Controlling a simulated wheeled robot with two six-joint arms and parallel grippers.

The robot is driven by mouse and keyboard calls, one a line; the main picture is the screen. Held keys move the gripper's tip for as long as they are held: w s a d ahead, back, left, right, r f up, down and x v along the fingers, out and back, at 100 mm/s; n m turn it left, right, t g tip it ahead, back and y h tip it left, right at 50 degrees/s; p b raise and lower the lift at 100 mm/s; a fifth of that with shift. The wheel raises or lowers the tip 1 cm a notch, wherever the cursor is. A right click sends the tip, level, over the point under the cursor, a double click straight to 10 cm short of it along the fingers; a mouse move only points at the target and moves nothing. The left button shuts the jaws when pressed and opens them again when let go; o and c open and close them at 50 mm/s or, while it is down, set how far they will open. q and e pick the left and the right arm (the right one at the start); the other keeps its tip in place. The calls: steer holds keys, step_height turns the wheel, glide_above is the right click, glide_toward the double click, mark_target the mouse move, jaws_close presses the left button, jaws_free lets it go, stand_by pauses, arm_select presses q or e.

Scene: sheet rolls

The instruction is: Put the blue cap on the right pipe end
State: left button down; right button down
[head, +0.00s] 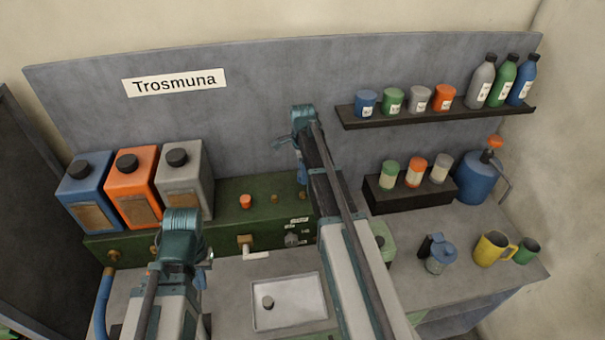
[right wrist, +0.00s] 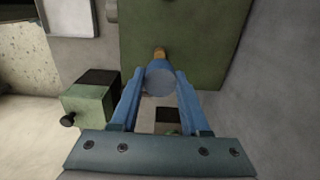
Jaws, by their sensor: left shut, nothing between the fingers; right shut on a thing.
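The blue cap (right wrist: 160,80) shows in the right wrist view as a round grey-blue end between the fingertips. My right gripper (right wrist: 159,88) is shut on it. A brass pipe end (right wrist: 160,53) shows just beyond the cap; I cannot tell whether they touch. In the head view my right gripper (head: 302,177) is over the right pipe end (head: 302,197) of the green unit (head: 230,190). The middle pipe end (head: 275,198) is bare brass, and an orange cap (head: 246,201) is on the left one. My left gripper (head: 208,256) is shut and empty in front of the unit.
Blue (head: 88,185), orange (head: 137,190) and grey canisters (head: 184,180) stand at the left. A white tray (head: 262,323) holds a small dark round piece. A bottle shelf (head: 435,117) is at the back right. A jug (head: 438,258) and yellow mug (head: 491,249) stand at right.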

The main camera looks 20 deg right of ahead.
mark_target(303, 193)
steer(key=shift+f, duration=0.2)
step_height(303, 193, down, 8)
steer(key=b, duration=0.8)
steer(key=shift+f, duration=0.1)
stand_by(0.4)
steer(key=shift+c, duration=1.5)
jaws_free()
step_height(303, 193, up, 14)
steer(key=p, duration=1.3)
steer(key=shift+f, duration=0.1)
